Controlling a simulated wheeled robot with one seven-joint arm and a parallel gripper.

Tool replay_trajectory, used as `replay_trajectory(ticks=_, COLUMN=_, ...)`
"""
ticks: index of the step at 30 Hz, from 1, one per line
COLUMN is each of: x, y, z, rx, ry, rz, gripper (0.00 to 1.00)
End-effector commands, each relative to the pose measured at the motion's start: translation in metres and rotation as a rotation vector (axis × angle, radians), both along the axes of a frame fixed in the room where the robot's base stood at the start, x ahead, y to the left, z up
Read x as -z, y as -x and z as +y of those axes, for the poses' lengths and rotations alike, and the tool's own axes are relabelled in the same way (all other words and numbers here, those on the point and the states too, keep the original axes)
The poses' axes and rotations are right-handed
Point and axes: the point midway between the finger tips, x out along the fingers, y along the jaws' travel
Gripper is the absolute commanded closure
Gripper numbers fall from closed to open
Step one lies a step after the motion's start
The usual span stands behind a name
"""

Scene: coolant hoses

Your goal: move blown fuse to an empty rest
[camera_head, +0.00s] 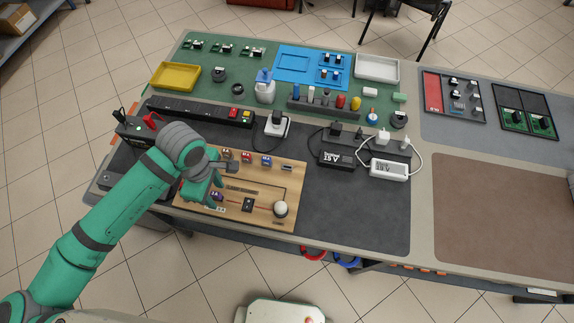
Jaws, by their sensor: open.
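The wooden fuse board (266,188) lies near the front left of the bench. A small purple fuse (216,196) shows at its lower left, close to my gripper. I cannot see whether it is blown. My gripper (207,204) is open over the board's left part, just beside the purple fuse, and its fingers hide some of the board. I cannot tell whether they touch the fuse. Along the board's far edge stand an orange-brown fuse (228,155), a red fuse (246,158) and a blue fuse (266,160). A grey rest (288,167) to their right looks empty.
The board also carries a black switch (248,204) and a white dome lamp (281,208). A white plug adapter (275,128) stands behind it. Chargers with cables (388,168) lie to the right. The dark mat (355,220) right of the board is clear.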

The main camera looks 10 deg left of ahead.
Motion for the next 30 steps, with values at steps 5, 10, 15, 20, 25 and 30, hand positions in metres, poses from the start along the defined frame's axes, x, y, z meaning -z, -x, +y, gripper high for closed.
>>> replay_trajectory(ticks=5, x=-0.0001, y=-0.0002, z=-0.0003, rx=0.000, ry=0.001, rz=-0.001, gripper=0.59)
replay_trajectory(ticks=10, x=-0.0002, y=-0.0001, z=-0.0001, rx=0.001, ry=0.000, rz=0.000, gripper=0.59)
replay_trajectory(ticks=15, x=-0.0002, y=0.0000, z=-0.0001, rx=0.000, ry=0.000, rz=0.000, gripper=0.59)
replay_trajectory(ticks=20, x=-0.0002, y=0.0000, z=-0.0001, rx=0.000, ry=0.000, rz=0.000, gripper=0.59)
replay_trajectory(ticks=25, x=0.0001, y=0.0001, z=-0.0007, rx=0.000, ry=0.002, rz=0.000, gripper=0.59)
replay_trajectory(ticks=30, x=-0.0001, y=0.0001, z=-0.0002, rx=0.000, ry=0.001, rz=0.001, gripper=0.64)
